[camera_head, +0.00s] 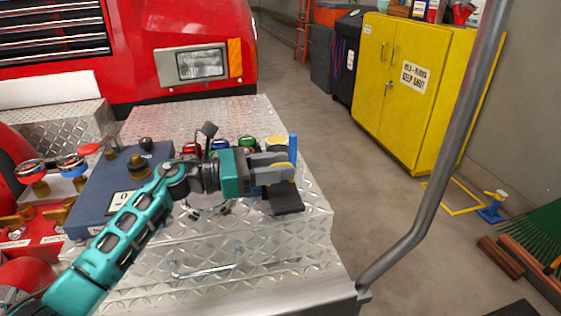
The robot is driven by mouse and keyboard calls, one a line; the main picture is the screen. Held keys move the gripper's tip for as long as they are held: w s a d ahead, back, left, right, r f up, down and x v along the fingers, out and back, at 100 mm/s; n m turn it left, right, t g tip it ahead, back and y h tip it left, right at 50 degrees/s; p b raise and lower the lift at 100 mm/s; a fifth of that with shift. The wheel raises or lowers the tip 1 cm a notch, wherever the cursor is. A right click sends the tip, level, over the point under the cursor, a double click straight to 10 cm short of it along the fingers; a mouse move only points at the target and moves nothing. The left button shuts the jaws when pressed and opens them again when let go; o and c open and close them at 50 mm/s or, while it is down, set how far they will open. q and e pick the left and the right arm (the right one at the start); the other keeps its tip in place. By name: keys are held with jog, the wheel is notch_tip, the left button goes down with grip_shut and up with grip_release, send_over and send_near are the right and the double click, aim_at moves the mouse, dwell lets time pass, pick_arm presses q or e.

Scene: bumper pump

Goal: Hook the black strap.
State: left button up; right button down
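My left gripper (290,170) reaches in from the left on a teal arm, over the right part of the diamond-plate bumper deck. I see its grey fingers from the side, close together, and cannot tell whether they are shut. A flat black piece (287,199), which may be the black strap, lies just below the fingertips near the deck's right edge. I cannot tell whether the fingers touch it. A blue upright post (293,149) stands right behind the fingertips. No hook is clearly visible; the gripper hides part of this area. My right gripper is out of view.
The diamond-plate deck (235,114) fronts a red truck (190,22). A grey rail (440,170) rises at right, before a yellow cabinet (405,85).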

pick_arm(q)
jog(key=shift+w+d, duration=0.1)
jog(key=shift+d, duration=0.35)
grip_shut()
dwell(0.4)
